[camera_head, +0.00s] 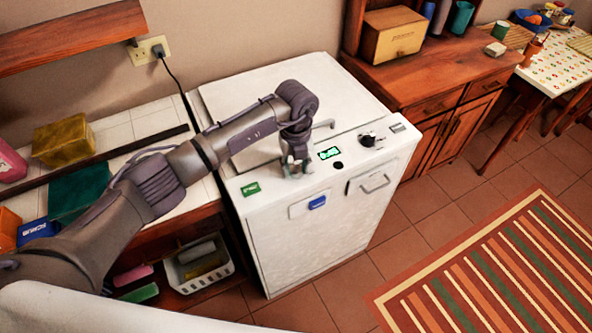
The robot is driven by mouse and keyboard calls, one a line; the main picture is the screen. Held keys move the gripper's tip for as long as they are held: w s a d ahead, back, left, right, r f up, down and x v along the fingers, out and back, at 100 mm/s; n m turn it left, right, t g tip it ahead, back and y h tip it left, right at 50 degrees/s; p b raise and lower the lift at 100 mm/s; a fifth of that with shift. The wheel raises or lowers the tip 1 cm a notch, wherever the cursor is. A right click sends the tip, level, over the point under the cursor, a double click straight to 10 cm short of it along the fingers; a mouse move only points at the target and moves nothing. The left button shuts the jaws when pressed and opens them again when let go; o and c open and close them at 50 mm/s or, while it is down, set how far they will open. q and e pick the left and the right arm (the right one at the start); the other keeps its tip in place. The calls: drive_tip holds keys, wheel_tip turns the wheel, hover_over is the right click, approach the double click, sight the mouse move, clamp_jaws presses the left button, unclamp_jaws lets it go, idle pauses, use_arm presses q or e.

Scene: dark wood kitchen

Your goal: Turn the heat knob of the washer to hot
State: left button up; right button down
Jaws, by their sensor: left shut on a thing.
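The white washer (318,222) stands in the middle, with its control panel along the front top edge. My left gripper (297,168) comes down onto the left part of this panel. It is shut on a knob there, which the fingers mostly hide, so its setting cannot be read. To the right of the gripper are a lit green display (329,153), a small black button (338,166) and a dark dial (369,140). A green label (250,188) lies on the panel to the left. My right gripper is out of view.
A wooden shelf (70,38) and a tiled counter with a yellow box (64,140) are on the left. A wooden cabinet (432,75) stands right of the washer. The tiled floor in front is clear, with a striped rug (500,280) at the lower right.

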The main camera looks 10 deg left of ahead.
sight(296, 166)
use_arm(q)
drive_tip(key=m+b, duration=1.1)
drive_tip(key=m, duration=0.1)
drive_tip(key=shift+w+a+f+b, duration=0.1)
drive_tip(key=shift+b, duration=0.3)
drive_tip(key=m+b, duration=0.2)
drive_tip(key=m, duration=0.1)
drive_tip(key=shift+b, duration=0.4)
drive_tip(key=shift+r+m+b, duration=0.2)
drive_tip(key=shift+m+b, duration=0.7)
drive_tip(key=shift+m, duration=0.7)
drive_tip(key=o, duration=1)
drive_tip(key=shift+o, duration=0.7)
wheel_tip(296, 166, up, 12)
